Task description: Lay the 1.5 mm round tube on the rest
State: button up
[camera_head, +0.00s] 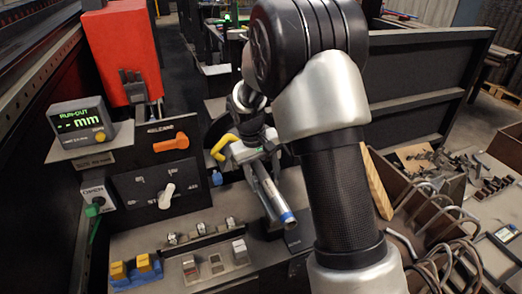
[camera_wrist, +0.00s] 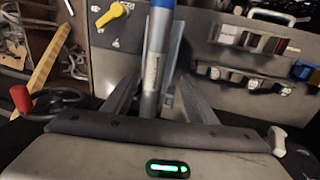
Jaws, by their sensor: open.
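A grey metal round tube (camera_head: 268,193) with a blue band near its near end slopes down and to the right in the head view. In the wrist view the tube (camera_wrist: 154,60) runs up between my two fingers. My gripper (camera_head: 255,158) is at the tube's far end; its jaws (camera_wrist: 157,85) are open on either side of the tube. A grey strip (camera_wrist: 175,60) lies close beside the tube; I cannot tell whether it is the rest or whether the tube touches it.
A run-out display (camera_head: 80,122) and control panel (camera_head: 158,190) stand left. Small clamps (camera_head: 202,229), grey blocks (camera_head: 215,263) and yellow-blue blocks (camera_head: 135,269) sit on the bench front. A wooden strip (camera_head: 376,185) and hook-shaped bars (camera_head: 440,235) are right.

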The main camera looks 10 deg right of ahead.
notch_tip(320, 180, up, 12)
jog(key=a, duration=0.1)
jog(key=shift+s+p, duration=0.15)
jog(key=shift+p, duration=0.3)
jog(key=shift+a+r, duration=0.1)
jog(key=s+d+r+m+t+y+p, duration=0.15)
jog(key=s+r+p, duration=0.25)
jog(key=s+r, duration=0.65)
jog(key=s+d+r+t+p, duration=0.1)
jog(key=s+r+t+p, duration=0.1)
jog(key=s, duration=0.5)
jog(key=s+r+t+p, duration=0.1)
jog(key=s+r+p, duration=0.1)
jog(key=s+r, duration=0.3)
jog(key=shift+s+d+r+m+t+y, duration=0.25)
jog(key=shift+s+d+m+t+y, duration=0.15)
jog(key=shift+s, duration=1.4)
